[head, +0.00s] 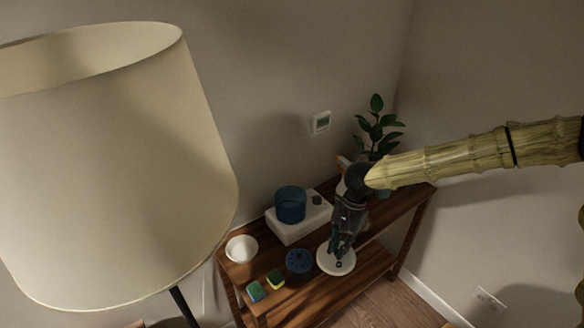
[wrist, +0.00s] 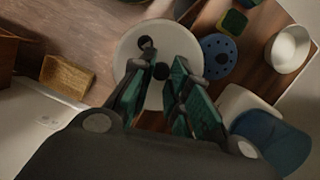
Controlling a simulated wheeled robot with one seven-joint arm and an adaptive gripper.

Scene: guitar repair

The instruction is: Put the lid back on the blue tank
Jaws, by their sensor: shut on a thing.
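The blue tank (head: 291,205) is a translucent, open-topped cylinder on a white base unit (head: 291,228) at the back of the wooden shelf. It also shows at the lower right of the wrist view (wrist: 271,143). The lid looks to be the round white disc (head: 325,262) with a small dark knob, in front and to the right of the tank. My gripper (head: 338,249) points down over this lid. In the wrist view, its fingertips (wrist: 161,72) close around the dark knob of the white lid (wrist: 130,53). I cannot tell whether the lid touches the shelf.
A blue perforated disc (head: 299,262) lies left of the lid. A potted plant (head: 377,130) stands behind my arm. A large lampshade (head: 110,165) fills the left foreground.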

